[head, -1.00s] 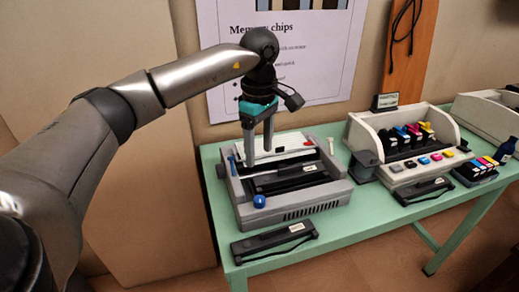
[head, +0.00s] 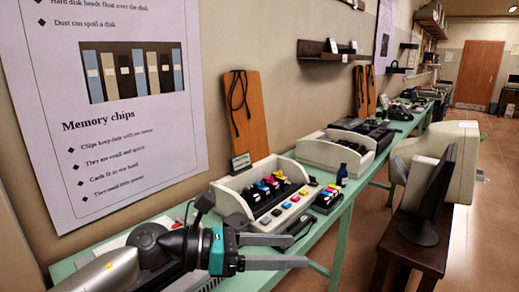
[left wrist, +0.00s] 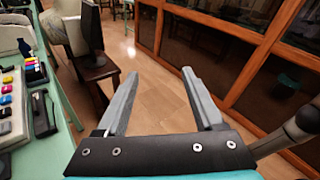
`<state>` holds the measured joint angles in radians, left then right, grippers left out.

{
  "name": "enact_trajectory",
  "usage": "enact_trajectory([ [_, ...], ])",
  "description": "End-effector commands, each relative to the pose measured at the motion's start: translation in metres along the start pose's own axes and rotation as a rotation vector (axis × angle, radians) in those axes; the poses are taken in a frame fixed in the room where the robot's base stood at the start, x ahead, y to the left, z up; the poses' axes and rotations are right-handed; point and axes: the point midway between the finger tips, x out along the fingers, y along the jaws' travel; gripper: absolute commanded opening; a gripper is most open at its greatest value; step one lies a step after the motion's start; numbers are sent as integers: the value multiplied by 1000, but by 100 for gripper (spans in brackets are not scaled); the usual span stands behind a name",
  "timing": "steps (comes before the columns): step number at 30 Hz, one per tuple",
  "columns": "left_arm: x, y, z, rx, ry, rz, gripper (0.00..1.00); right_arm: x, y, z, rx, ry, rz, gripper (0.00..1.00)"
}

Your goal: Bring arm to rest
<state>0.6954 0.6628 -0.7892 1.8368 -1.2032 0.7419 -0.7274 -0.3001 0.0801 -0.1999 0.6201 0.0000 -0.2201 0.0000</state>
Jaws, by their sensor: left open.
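My left gripper (head: 300,251) is low in the head view, with its two grey fingers spread and pointing right. It is empty and held level near the front edge of the green table (head: 341,222). In the left wrist view my left gripper (left wrist: 160,74) shows both fingers apart, with only wooden floor (left wrist: 155,100) between them. My left arm (head: 108,270) comes in from the bottom left and covers much of the grey device on the table. My right gripper is not in view.
A white printer-like tray (head: 232,190) with coloured cartridges stands behind the gripper. A small dark blue bottle (head: 342,175) is beside it. A dark stand holds a black monitor (head: 432,205) at the right. Wood-framed glass cabinets (left wrist: 225,50) line the far side of the floor.

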Motion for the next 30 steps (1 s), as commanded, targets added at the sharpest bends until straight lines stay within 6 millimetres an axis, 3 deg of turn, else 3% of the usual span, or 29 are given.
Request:
enact_trajectory([
  [3, 6, -8, 33, -227, -274, 22, 69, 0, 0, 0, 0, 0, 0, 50],
  [7, -8, 1, 59, -502, -551, 69, 69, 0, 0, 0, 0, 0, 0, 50],
  [11, -36, 22, 64, -801, -809, 135, 69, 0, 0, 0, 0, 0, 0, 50],
  [14, -61, 41, 52, -1041, -994, 199, 69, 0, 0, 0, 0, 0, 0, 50],
  [17, -88, 59, 24, -1287, -1167, 278, 69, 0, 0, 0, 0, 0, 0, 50],
  [23, -135, 72, -68, -1781, -1477, 489, 69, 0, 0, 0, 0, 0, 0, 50],
  [26, -153, 60, -126, -2022, -1612, 627, 69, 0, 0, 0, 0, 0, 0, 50],
  [30, -170, 23, -202, -2330, -1767, 851, 69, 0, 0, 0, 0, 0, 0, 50],
])
